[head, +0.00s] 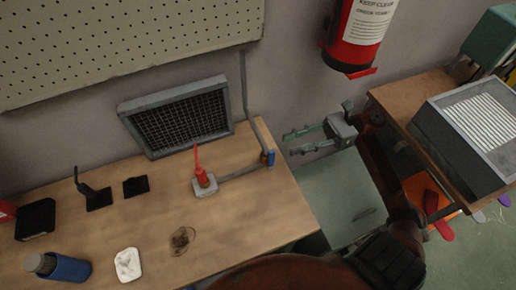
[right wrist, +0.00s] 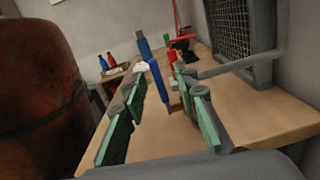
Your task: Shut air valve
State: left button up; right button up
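My left gripper is in neither view.
A fire extinguisher (head: 352,40) hangs at upper right, and a wooden side table (head: 405,95) stands right of my gripper.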

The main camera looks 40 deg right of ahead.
aim_at(272, 155)
jog(key=shift+n+g, duration=0.3)
jog(key=shift+n, duration=0.1)
jog(key=x, duration=0.5)
jog(key=b+x, duration=0.1)
jog(key=x, duration=0.1)
jog(key=shift+s+a+f, duration=0.25)
jog(key=shift+a+f, duration=0.15)
jog(key=shift+a, duration=0.05)
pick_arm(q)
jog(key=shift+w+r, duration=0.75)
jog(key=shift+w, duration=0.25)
pick_arm(e)
grip_shut()
